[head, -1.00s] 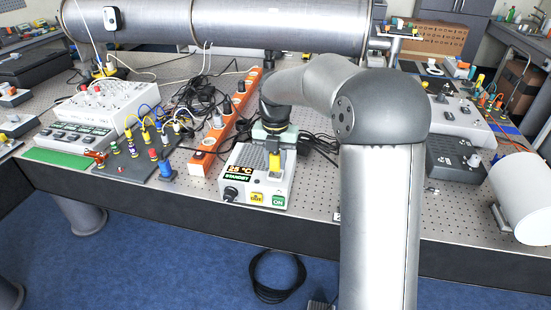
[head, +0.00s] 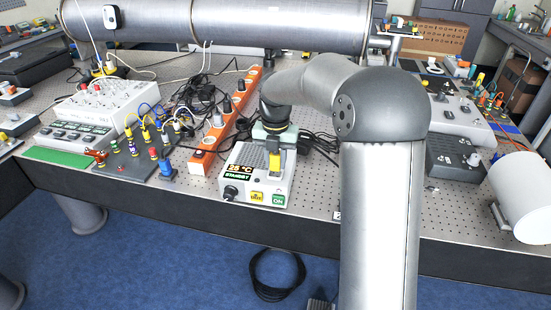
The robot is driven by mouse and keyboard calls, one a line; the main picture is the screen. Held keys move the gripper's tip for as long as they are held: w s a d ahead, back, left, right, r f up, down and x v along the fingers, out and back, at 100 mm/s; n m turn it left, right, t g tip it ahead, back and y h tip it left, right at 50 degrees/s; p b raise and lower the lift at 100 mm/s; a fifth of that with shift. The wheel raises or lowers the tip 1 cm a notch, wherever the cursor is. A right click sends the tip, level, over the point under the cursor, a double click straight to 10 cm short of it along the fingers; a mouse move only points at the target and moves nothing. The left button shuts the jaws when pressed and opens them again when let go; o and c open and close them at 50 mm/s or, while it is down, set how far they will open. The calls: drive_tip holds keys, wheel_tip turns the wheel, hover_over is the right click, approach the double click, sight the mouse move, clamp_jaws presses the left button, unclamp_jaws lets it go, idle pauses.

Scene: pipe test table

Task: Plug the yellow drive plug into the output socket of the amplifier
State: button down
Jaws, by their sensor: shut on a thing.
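My gripper (head: 274,150) points down over a pale control box with a "25 °C STANDBY" display (head: 238,171). It is shut on a yellow piece (head: 274,163), which looks like the yellow drive plug. The plug is upright at the box's top, near its front edge. The fingers and wrist hide its upper part, and I cannot tell whether it touches the box or sits in a socket. The box's front has a black knob, a yellow label and a green ON label. I cannot make out which unit is the amplifier or its output socket.
An orange power strip (head: 204,157) runs just left of the box, with black cables behind. A dark board with coloured plugs (head: 138,166) lies further left. A dark grey unit (head: 450,165) and a white cylinder (head: 520,195) stand right. A large metal pipe (head: 270,27) spans the back.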

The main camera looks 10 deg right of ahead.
drive_tip(key=shift+f+b, duration=0.45)
drive_tip(key=shift+f, duration=0.55)
drive_tip(key=c, duration=1.1)
unclamp_jaws()
drive_tip(key=shift+o, duration=0.2)
drive_tip(key=shift+r, duration=0.15)
